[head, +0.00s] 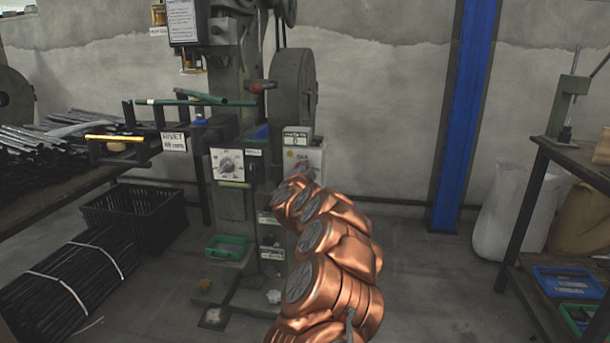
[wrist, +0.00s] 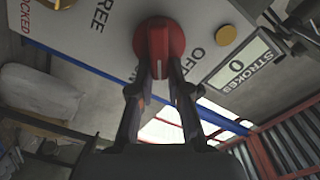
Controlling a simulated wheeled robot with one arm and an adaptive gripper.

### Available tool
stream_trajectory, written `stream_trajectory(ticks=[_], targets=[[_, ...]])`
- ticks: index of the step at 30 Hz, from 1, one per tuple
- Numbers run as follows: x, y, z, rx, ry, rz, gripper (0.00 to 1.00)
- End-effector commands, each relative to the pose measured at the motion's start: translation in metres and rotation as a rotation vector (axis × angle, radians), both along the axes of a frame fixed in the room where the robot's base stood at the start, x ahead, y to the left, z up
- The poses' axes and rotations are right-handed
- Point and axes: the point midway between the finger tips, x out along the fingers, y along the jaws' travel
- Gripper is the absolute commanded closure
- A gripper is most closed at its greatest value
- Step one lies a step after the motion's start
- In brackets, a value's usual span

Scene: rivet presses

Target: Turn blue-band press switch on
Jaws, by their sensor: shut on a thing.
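The green-grey rivet press (head: 235,190) stands against the wall in the head view. Its grey switch box (head: 308,158) is at its right side, partly hidden by my copper-coloured arm. In the wrist view, the red rotary switch (wrist: 159,42) sits on the pale panel (wrist: 105,25) with its raised ridge roughly vertical in the picture. The word OFF is printed to its right and FREE to its upper left. My gripper (wrist: 160,72) is shut on the switch's ridge, one finger on each side. In the head view my arm hides the fingers.
A stroke counter (wrist: 238,76) reading 0 and a brass-coloured button (wrist: 226,35) are close to the switch. A second dial panel (head: 228,164) is left on the press. A work table with rods (head: 60,140) is at left, a bench (head: 575,155) at right.

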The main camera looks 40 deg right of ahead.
Motion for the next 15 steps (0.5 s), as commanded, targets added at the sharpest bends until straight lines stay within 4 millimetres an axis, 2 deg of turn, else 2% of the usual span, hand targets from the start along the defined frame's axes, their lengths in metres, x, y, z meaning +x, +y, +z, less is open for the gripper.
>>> stream_trajectory(ticks=[1, 15], targets=[[-0.001, -0.0006, -0.0054, 0.027, -0.039, -0.002, 1.0], [-0.0037, -0.0027, -0.0139, 0.253, -0.364, -0.001, 1.0]])
